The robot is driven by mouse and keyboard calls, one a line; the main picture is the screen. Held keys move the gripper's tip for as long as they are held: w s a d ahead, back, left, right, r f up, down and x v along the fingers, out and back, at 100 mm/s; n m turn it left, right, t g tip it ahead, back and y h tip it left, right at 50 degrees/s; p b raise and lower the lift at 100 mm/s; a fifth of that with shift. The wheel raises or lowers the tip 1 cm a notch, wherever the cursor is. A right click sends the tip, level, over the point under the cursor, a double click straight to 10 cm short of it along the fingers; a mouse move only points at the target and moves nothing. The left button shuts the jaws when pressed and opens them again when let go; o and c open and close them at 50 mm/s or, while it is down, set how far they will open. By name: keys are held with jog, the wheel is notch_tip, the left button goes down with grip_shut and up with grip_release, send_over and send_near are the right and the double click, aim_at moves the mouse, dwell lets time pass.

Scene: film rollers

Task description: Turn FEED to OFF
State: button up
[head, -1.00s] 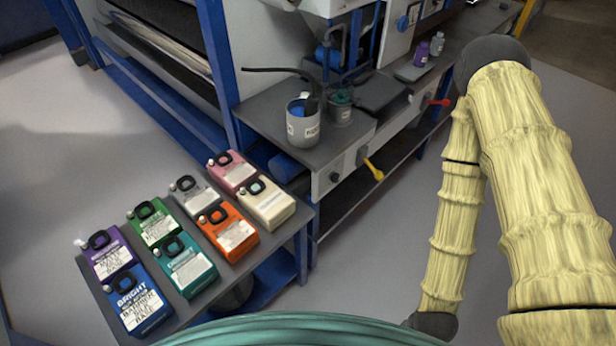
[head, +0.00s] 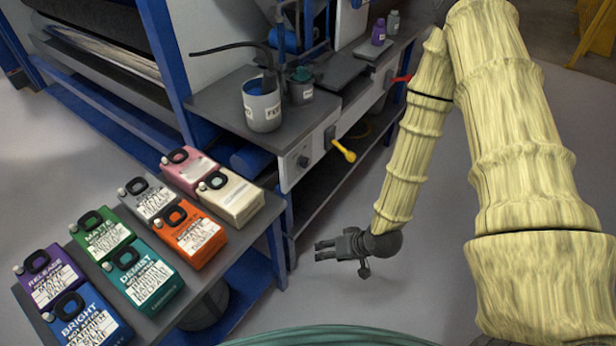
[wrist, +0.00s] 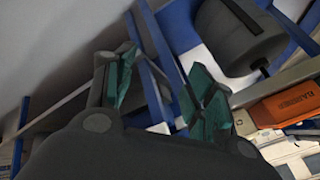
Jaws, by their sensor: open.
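A yellow lever (head: 343,151) sticks out from the front panel (head: 293,172) of the machine's side bench, pointing down and to the right. A red lever (head: 401,79) sits farther back along the same front. A small dark knob (head: 303,161) is left of the yellow lever. No FEED or OFF lettering is readable, so I cannot tell which control is FEED. My gripper (head: 319,251) is open and empty, in front of and below the yellow lever, well apart from it. In the wrist view its green-padded fingers (wrist: 165,88) are spread, with no lever visible between them.
A low table at left holds several coloured containers, including an orange one (head: 192,235) and a cream one (head: 231,198). A grey cup (head: 262,112) stands on the bench above the panel. Blue frame legs (head: 278,240) are left of my gripper. Floor (head: 350,300) around it is clear.

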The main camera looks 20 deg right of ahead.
jog(key=w+d+t+y+b, duration=0.1)
jog(key=w+t+y+b, duration=0.15)
jog(key=w+b, duration=0.45)
jog(key=t+y+b, duration=0.4)
jog(key=t+b, duration=0.3)
jog(key=b, duration=0.7)
send_near(309, 163)
jog(key=shift+n+g, duration=0.25)
jog(key=shift+n, duration=0.15)
jog(key=b+x, duration=0.2)
jog(key=x, duration=0.7)
jog(key=shift+w+a+r, duration=0.1)
jog(key=shift+w+a, duration=0.15)
jog(key=shift+w, duration=0.1)
jog(key=c, duration=1)
